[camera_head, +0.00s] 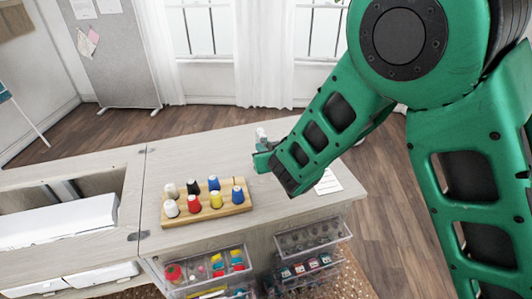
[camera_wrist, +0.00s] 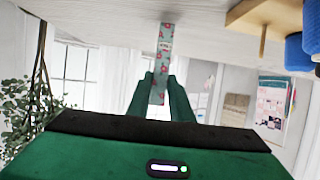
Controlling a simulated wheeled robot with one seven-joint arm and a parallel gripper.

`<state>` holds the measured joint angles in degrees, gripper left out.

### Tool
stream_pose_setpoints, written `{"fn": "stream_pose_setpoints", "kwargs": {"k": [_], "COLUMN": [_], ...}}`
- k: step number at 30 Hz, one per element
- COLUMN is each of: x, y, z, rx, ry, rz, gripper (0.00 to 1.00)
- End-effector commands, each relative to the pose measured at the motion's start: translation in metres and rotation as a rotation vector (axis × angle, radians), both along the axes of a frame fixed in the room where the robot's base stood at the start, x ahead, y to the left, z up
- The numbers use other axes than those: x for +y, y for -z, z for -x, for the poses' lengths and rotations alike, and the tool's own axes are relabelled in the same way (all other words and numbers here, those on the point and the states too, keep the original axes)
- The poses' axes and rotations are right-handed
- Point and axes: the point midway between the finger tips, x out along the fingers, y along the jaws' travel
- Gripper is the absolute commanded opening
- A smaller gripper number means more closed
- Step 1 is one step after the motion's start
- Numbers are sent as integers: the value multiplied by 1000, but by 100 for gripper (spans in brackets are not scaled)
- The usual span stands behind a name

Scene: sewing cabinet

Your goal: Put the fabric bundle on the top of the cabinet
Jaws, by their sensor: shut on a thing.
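The fabric bundle (camera_wrist: 165,45) is a narrow pale green piece with a red floral pattern. It stands out between the two fingers of my gripper (camera_wrist: 160,80), which is shut on it. In the head view my gripper (camera_head: 262,160) is over the cabinet top (camera_head: 215,145), right of the spool rack. A small pale part of the bundle (camera_head: 262,134) shows just beyond the fingers; the rest is hidden by my gripper. The wrist view is upside down, with the cabinet top (camera_wrist: 110,20) along its upper edge. I cannot tell whether the bundle touches the surface.
A wooden rack (camera_head: 237,210) with several coloured spools stands on the cabinet top, left of my gripper. A white card (camera_head: 328,183) lies to the right. Open clear drawers (camera_head: 208,270) hold sewing supplies below the front edge.

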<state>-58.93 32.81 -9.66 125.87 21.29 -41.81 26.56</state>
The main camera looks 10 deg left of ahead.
Motion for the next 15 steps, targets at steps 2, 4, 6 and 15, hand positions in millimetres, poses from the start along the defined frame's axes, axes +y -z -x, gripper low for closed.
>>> {"fn": "stream_pose_setpoints", "kwargs": {"k": [2,4,6,15], "x": [0,0,0,-1], "y": [13,17,19,20], "z": [0,0,0,0], "rx": [2,0,0,0], "ry": [0,0,1,2], "rz": [4,2,0,1], "gripper": [0,0,0,24]}}
